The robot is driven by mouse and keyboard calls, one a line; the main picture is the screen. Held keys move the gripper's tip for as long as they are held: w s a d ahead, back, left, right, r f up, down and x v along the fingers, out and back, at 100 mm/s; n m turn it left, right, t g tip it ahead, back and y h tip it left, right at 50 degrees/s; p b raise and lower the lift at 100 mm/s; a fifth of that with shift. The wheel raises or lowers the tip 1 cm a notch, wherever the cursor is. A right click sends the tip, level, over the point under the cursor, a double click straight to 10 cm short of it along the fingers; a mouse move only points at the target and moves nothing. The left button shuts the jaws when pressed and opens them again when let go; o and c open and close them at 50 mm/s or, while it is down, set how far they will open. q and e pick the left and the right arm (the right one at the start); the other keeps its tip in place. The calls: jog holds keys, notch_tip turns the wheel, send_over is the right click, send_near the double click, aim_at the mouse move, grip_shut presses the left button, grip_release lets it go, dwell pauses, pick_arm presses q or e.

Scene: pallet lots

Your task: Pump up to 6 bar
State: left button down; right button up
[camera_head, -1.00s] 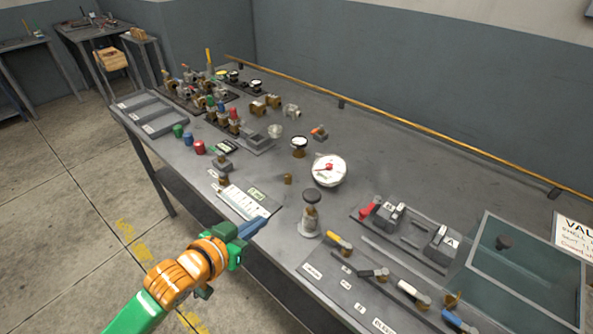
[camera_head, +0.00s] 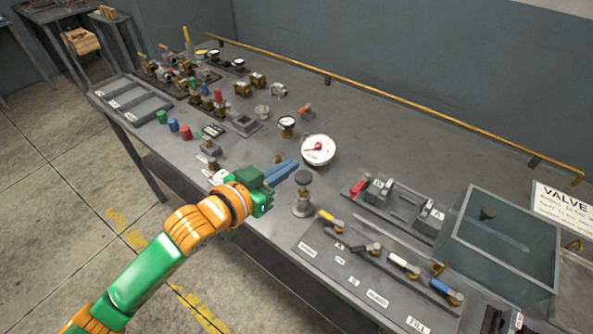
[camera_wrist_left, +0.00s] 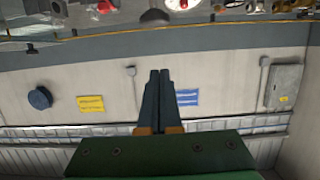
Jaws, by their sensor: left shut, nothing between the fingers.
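The hand pump (camera_head: 302,207) stands upright on the bench's near side, with a dark round knob (camera_head: 303,178) on top. A white dial gauge (camera_head: 318,149) with a red needle is just behind it; its figures are too small to read. My left gripper (camera_head: 294,165) is shut and empty, its blue fingers pointing right, just left of the knob in the picture. I cannot tell whether they touch it. In the left wrist view the shut fingers (camera_wrist_left: 159,75) point toward a dark rounded piece at the top edge. My right gripper is not in view.
A panel of coloured levers (camera_head: 400,263) lies right of the pump, with a glass-lidded box (camera_head: 503,240) beyond. A block with a red lever (camera_head: 358,187) is behind. Several fittings and coloured caps (camera_head: 173,125) fill the left. The back middle is clear.

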aim_at(298, 180)
pick_arm(q)
jog(key=x, duration=0.4)
jog(key=shift+r, duration=0.1)
notch_tip(298, 180, down, 3)
jog(key=shift+s, duration=0.15)
jog(key=shift+a+f, duration=0.15)
jog(key=shift+f, duration=0.4)
jog(key=shift+f, duration=0.1)
notch_tip(298, 180, down, 3)
jog(key=shift+s+f+b, duration=0.1)
jog(key=shift+f+b, duration=0.15)
jog(key=shift+b, duration=0.65)
